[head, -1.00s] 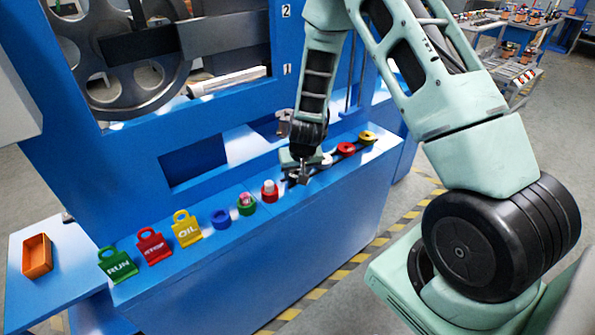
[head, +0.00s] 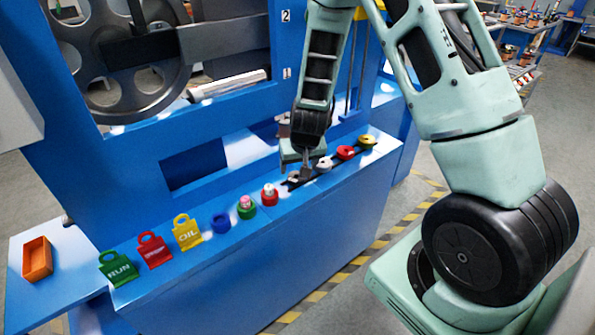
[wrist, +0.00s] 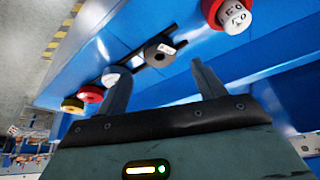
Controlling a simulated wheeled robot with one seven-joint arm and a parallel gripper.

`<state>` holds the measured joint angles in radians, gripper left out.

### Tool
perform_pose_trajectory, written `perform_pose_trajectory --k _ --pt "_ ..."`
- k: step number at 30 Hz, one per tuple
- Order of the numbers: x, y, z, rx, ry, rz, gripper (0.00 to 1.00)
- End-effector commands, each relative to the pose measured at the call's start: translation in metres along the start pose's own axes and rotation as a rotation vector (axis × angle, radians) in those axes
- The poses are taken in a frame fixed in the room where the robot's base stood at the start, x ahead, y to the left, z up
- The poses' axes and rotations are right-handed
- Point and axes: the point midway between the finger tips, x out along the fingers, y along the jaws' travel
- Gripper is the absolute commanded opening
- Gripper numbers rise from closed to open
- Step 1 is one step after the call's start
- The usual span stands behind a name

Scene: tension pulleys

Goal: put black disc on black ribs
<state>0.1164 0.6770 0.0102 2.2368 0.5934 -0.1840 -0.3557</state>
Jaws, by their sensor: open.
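The black disc (wrist: 156,57), with a white label on its face, shows in the wrist view beyond and between my fingertips. In the head view a small dark, pale-topped piece (head: 293,178) at the near end of the black strip looks like it. A black strip (wrist: 162,38), likely the black ribs, runs along the blue ledge; the disc overlaps it, and I cannot tell how it is seated. My gripper (head: 306,173), its fingers also in the wrist view (wrist: 157,72), is open above the strip with nothing clasped. My fingers partly hide the row.
White (head: 323,164), red (head: 346,152) and yellow (head: 366,140) discs line the strip's far end. Red (head: 269,195), green (head: 246,207) and blue (head: 221,222) pieces stand left, then several tags (head: 187,232). An orange tray (head: 37,259) sits far left.

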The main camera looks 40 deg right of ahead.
Motion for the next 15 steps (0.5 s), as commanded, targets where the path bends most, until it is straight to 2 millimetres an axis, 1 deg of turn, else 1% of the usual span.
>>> perform_pose_trajectory --k 1,6,9,12,14,15 --pt "-0.014 -0.001 -0.001 -0.002 0.002 -0.001 0.69" --pt "-0.045 -0.001 -0.001 0.000 0.003 -0.001 0.69" --pt "-0.056 -0.001 -0.001 0.000 0.000 0.000 0.69" --pt "-0.063 -0.002 0.000 -0.001 -0.001 -0.003 0.69" --pt "-0.069 -0.010 0.003 -0.015 -0.007 -0.020 0.69" --pt "-0.076 -0.021 0.006 -0.035 -0.015 -0.043 0.69"
